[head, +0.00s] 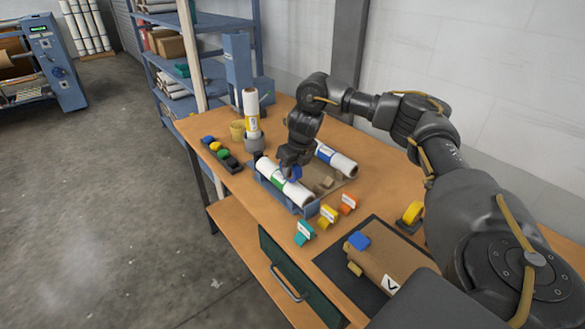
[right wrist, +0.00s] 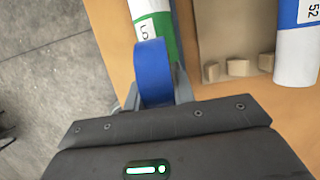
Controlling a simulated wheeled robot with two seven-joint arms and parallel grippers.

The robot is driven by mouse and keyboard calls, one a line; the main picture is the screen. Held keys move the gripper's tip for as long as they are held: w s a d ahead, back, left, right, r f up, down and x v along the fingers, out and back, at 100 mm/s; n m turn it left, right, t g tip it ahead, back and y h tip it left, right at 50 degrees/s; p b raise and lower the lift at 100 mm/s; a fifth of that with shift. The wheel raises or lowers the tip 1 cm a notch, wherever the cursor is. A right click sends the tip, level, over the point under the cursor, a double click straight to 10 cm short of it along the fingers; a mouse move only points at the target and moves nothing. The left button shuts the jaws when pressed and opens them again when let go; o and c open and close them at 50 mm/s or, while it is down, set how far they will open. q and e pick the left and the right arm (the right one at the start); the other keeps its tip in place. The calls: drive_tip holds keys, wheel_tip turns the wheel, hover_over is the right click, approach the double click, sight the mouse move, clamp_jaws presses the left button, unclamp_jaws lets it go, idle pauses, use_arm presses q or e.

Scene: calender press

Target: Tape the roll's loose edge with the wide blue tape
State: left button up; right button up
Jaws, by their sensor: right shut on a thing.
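My right gripper (head: 293,160) is shut on a wide blue tape piece (right wrist: 152,72), its fingers on either side of it in the right wrist view. The blue piece also shows below the gripper in the head view (head: 295,173). A white roll with a green band (head: 285,186) lies in the blue tray (head: 302,207). The blue tape is right over this roll; I cannot tell whether they touch. The roll's green band (right wrist: 165,45) shows partly behind the tape in the wrist view. Its loose edge cannot be made out. My left gripper is out of view.
A blue-banded roll (head: 336,159) lies behind with small wooden blocks. A yellow-banded roll (head: 251,113) stands upright in a holder. A dark rack (head: 231,165) of coloured pieces sits left.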

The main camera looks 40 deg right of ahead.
drive_tip(key=shift+f, duration=0.25)
idle(0.3)
drive_tip(key=shift+s, duration=0.1)
drive_tip(key=shift+s, duration=0.55)
drive_tip(key=shift+s+p, duration=0.1)
drive_tip(key=shift+p, duration=0.2)
drive_tip(key=shift+s+f, duration=0.1)
drive_tip(key=shift+s, duration=0.4)
drive_tip(key=shift+s+p, duration=0.2)
drive_tip(key=shift+p, duration=0.1)
drive_tip(key=shift+s, duration=0.45)
